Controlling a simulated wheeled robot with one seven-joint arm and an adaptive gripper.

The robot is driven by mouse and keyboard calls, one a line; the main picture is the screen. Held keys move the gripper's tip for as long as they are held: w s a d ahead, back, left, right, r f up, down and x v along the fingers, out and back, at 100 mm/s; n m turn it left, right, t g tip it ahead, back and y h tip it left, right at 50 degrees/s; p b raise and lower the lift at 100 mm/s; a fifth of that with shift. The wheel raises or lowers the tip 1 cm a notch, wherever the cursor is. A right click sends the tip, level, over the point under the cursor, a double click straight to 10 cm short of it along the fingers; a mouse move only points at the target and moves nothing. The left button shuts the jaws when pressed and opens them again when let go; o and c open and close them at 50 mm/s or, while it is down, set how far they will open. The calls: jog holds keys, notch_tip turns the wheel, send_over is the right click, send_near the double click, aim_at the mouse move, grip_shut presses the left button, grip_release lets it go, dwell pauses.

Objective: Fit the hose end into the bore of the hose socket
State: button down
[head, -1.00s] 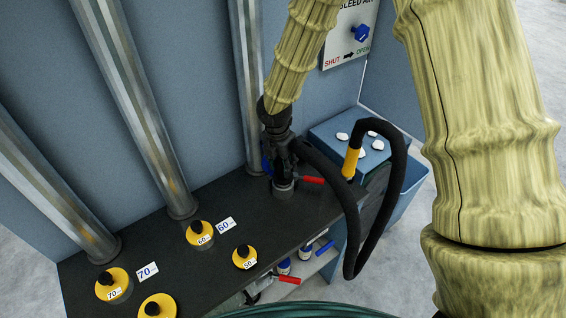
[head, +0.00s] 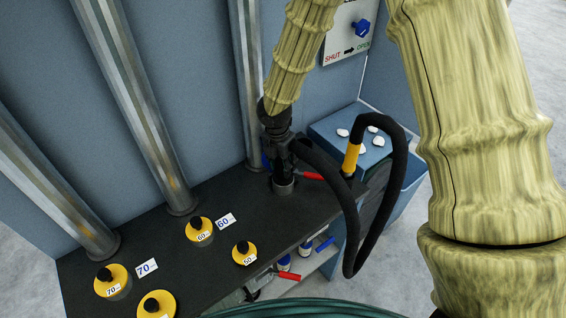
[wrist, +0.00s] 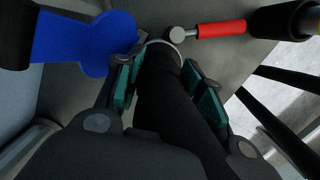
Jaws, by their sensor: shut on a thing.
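My gripper (head: 284,170) is shut on the black hose (head: 310,157) near its end and points down over the dark bench. Its green-padded fingers (wrist: 160,85) press the hose (wrist: 170,105) from both sides in the wrist view. The hose socket (head: 284,187) is a short grey cylinder on the bench directly below the gripper. Its pale rim (wrist: 178,52) shows around the hose tip in the wrist view. The tip is at the bore's mouth or in it; the hose and fingers hide the depth.
A red lever (wrist: 222,28) and a blue lever (wrist: 95,45) are close to the socket. The hose loops right to a yellow-banded fitting (head: 351,157). Metal pipes (head: 130,100) stand at left and behind. Yellow caps (head: 199,229) sit on the front left of the bench.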

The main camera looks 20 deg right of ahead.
jog(key=c, duration=0.8)
grip_release()
jog(key=r, duration=0.4)
jog(key=a+r, duration=0.1)
jog(key=r, duration=0.2)
jog(key=s+r, duration=0.1)
jog(key=r, duration=0.3)
jog(key=shift+a+r, duration=0.2)
jog(key=shift+r, duration=0.15)
